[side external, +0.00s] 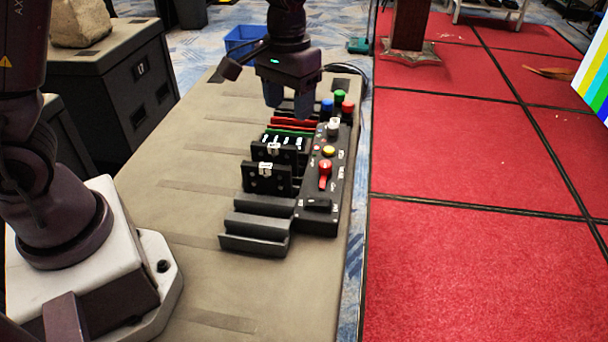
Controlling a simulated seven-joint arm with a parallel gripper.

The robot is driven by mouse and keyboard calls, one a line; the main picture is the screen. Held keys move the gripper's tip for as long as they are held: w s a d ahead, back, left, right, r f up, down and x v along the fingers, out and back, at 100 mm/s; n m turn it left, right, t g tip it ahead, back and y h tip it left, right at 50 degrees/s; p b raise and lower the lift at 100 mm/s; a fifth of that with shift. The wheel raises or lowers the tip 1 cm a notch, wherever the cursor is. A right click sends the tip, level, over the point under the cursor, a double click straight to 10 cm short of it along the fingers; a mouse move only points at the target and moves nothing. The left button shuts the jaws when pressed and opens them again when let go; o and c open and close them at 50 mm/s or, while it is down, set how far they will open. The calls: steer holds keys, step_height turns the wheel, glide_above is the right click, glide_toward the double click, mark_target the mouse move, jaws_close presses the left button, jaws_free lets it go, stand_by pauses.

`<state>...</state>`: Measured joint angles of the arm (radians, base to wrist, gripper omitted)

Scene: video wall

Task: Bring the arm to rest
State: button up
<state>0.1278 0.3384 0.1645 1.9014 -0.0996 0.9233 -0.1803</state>
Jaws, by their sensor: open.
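My gripper (287,108) hangs with its fingers pointing down over the far part of the bench, above the far end of the slotted racks. Its two fingers are apart with nothing visible between them. Whether the fingertips touch anything below cannot be told from this view. My arm comes down from the top of the picture, and its base stands on a white plate at the left.
A black control box (328,180) with coloured buttons, a yellow knob and a red lever lies along the bench's (190,215) right side. Black racks (256,232) and small switch panels (266,178) stand beside it. Red flooring (480,270) lies right.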

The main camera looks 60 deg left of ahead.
steer(key=s+r+m+t, duration=0.1)
steer(key=s+r+t, duration=0.2)
steer(key=s+r, duration=0.3)
steer(key=s+r+m+t, duration=0.2)
steer(key=s+r, duration=0.4)
steer(key=s, duration=0.6)
steer(key=shift+t, duration=0.4)
